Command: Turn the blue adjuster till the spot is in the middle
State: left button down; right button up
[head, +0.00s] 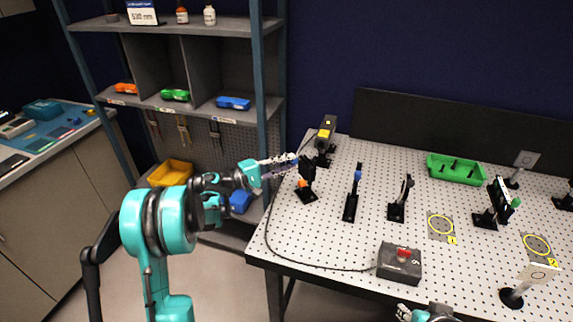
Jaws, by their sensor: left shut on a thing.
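My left gripper (287,162) reaches in from the left over the table's left edge. It is shut at the back of a black mirror mount (308,172), on what I take to be the blue adjuster, which the fingers mostly hide. An orange knob (302,184) shows lower on the same mount. A white card on a stand (541,272) is at the front right, and another card (526,158) is at the back right. I cannot make out a light spot on either. My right gripper (404,312) is at the bottom edge, too small to read.
A yellow-and-black laser unit (326,133) stands behind the mount. Post mounts (352,205) (398,210) and a green-edged mount (490,217) stand on the perforated table (330,235). A grey box with a red button (399,263) trails a cable. A green tray (456,169) sits behind. Shelving (262,90) is left.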

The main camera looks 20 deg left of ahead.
pick_arm(q)
jog(key=shift+m, duration=1.1)
jog(key=c, duration=1.3)
grip_release()
jog(key=v, duration=1.2)
